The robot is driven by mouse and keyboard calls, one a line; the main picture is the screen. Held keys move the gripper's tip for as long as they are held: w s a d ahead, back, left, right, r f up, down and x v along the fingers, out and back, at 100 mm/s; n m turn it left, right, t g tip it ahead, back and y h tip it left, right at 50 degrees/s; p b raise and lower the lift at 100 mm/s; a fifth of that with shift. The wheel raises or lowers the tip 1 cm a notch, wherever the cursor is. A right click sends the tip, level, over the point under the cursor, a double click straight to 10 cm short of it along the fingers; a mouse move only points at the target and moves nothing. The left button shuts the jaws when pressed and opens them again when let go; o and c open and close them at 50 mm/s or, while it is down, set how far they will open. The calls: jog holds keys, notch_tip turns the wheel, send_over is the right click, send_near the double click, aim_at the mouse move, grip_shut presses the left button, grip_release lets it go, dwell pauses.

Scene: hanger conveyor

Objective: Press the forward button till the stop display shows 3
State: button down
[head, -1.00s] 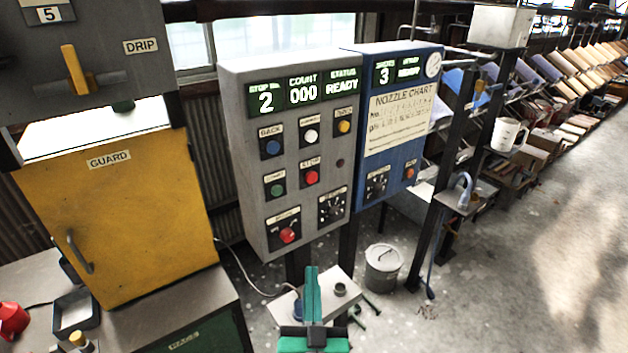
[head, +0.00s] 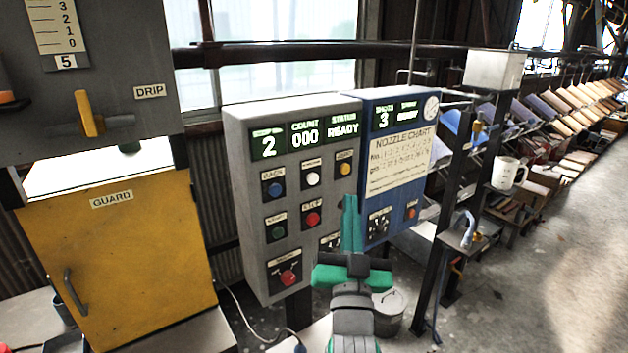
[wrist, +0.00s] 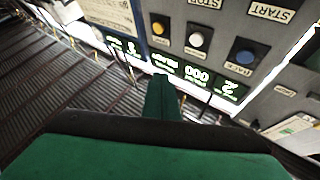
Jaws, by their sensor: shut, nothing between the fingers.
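The grey control panel's stop display (head: 268,145) reads 2, with count 000 and status READY beside it. Below are a blue BACK button (head: 274,188), a white button (head: 313,179) and a yellow button (head: 345,168). The white button's label is too small to read; it sits next to BACK. The wrist view shows the white button (wrist: 197,40) between the yellow and blue ones. My gripper (head: 350,200) is shut and empty, standing before the panel's right edge in the head view, right of the white button. It shows no contact with a button.
A green button (head: 277,232), a red button (head: 313,218) and a large red knob (head: 288,278) sit lower on the panel. The blue nozzle chart box (head: 400,170) stands close on the right. A yellow guard door (head: 120,250) is at left.

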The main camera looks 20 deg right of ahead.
send_near(313, 179)
jog(key=shift+w+d+r, duration=1.7)
jog(key=shift+w+r, duration=0.05)
jog(key=shift+w, duration=0.05)
jog(key=shift+w+d, duration=0.1)
jog(key=shift+d, duration=0.1)
jog(key=shift+w+a, duration=0.1)
jog(key=shift+w, duration=0.05)
jog(key=shift+a, duration=0.15)
